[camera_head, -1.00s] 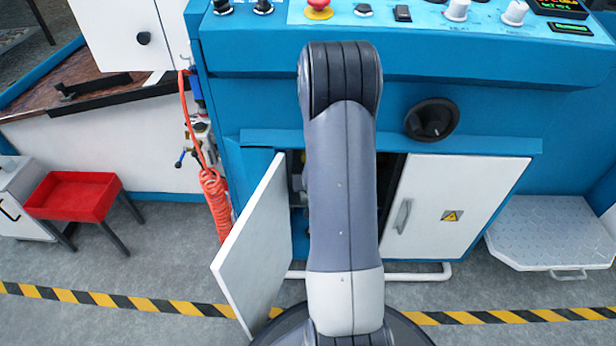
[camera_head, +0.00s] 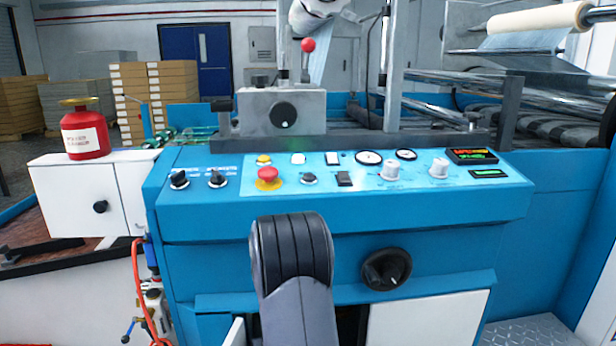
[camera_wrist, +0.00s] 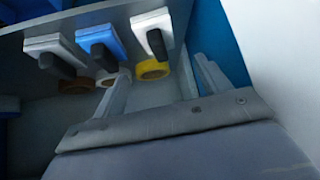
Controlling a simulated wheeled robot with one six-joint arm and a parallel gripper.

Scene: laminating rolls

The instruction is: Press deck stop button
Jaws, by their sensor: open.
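A red mushroom button (camera_head: 268,174) on a yellow base sits on the left part of the blue console's sloped panel (camera_head: 225,200) in the head view. A smaller yellow button (camera_head: 263,160) is just behind it. The labels are too small to read, so I cannot tell which is named deck stop. My gripper (camera_wrist: 160,80) shows only in the wrist view, with its two fingers spread and nothing between them. It is away from the panel, in what looks like the cabinet space. In the head view my arm link stands in front of the console and hides the gripper.
Black knobs (camera_head: 217,178), a black switch (camera_head: 344,179) and white dials (camera_head: 390,171) share the panel. A black rotary handle (camera_head: 386,269) is on the front.

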